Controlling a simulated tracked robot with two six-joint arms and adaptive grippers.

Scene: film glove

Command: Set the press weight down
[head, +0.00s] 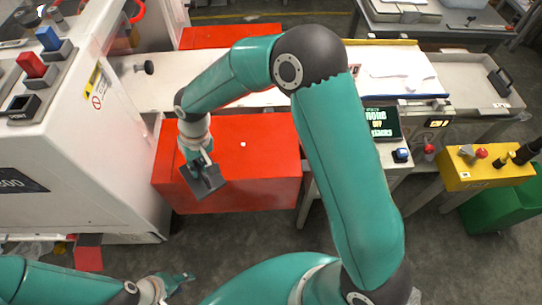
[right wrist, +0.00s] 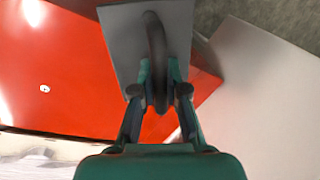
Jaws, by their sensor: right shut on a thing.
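The press weight (head: 209,184) is a dark grey slab with a curved handle. My right gripper (head: 203,160) is shut on that handle. In the right wrist view the weight's grey plate (right wrist: 122,38) lies beyond the fingers, and the handle (right wrist: 156,50) runs up between the fingertips of my right gripper (right wrist: 160,72). The weight is over the front left part of the red cabinet (head: 262,160); I cannot tell whether they touch. My left gripper (head: 184,279) is low in the head view, apart from the weight, its fingers spread and empty.
A white machine (head: 120,150) stands close on the left of the red cabinet. Behind is a white table with papers (head: 395,75). A small display (head: 381,123) and a yellow control box (head: 485,168) are to the right.

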